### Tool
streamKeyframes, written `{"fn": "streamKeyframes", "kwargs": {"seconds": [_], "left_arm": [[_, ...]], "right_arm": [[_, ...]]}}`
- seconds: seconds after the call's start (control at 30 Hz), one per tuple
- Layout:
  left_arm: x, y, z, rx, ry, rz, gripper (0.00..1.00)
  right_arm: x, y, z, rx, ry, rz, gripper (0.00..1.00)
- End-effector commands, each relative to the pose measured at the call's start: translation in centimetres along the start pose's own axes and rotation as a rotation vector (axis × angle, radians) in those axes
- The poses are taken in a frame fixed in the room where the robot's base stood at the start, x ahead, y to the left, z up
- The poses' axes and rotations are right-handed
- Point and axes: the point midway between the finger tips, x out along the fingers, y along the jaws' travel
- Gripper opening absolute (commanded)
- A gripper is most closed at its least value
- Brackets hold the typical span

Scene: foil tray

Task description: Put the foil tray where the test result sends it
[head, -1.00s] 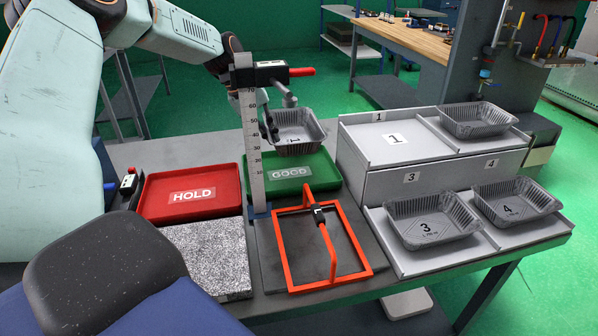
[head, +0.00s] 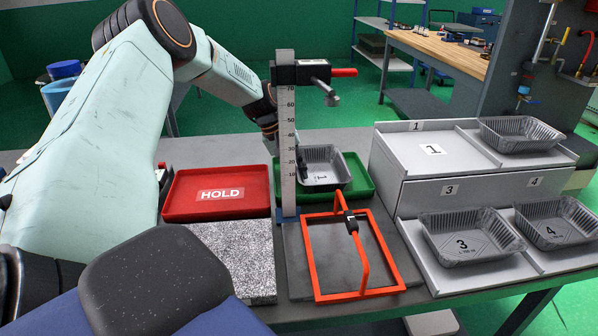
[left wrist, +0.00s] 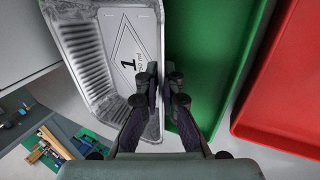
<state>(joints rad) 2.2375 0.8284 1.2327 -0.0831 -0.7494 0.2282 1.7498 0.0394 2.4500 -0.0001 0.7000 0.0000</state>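The foil tray marked 1 (head: 324,161) is upright over the green tray (head: 358,187); I cannot tell whether its base touches. It also shows in the left wrist view (left wrist: 90,62), its wall between my fingers. My left gripper (left wrist: 163,88) is shut on that wall; in the head view the upright ruler partly hides the gripper. The green tray's label is hidden behind the foil tray. The red tray labelled HOLD (head: 180,208) is empty, left of the green one. My right gripper is not in view.
A ruler post (head: 287,120) with a red-handled head (head: 312,72) stands before the green tray. An orange hinged frame (head: 318,270) and a speckled slab (head: 240,262) lie in front. Foil trays 3 (head: 470,240) and 4 (head: 560,222), plus another (head: 520,135), sit on the grey numbered stand.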

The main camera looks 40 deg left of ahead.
Motion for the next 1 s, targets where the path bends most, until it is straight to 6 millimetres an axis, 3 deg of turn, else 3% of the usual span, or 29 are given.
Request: {"fn": "streamKeyframes", "kwargs": {"seconds": [0.23, 0.27, 0.5, 0.83, 1.0], "left_arm": [[0.6, -0.3, 0.0, 0.0, -0.001, 0.0, 0.0], [0.5, -0.2, 0.0, 0.0, -0.001, 0.0, 0.07], [0.5, -0.2, 0.0, 0.0, -0.001, 0.0, 0.27], [0.4, -0.2, 0.1, 0.0, -0.002, -0.001, 0.28], [-1.3, 0.1, 0.0, 0.0, -0.001, 0.003, 0.28]], "right_arm": [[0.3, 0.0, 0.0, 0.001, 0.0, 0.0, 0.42], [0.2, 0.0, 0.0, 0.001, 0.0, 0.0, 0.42], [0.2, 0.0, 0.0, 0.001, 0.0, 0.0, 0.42], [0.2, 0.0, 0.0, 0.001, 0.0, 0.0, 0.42], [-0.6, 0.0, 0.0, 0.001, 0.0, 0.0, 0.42]]}}
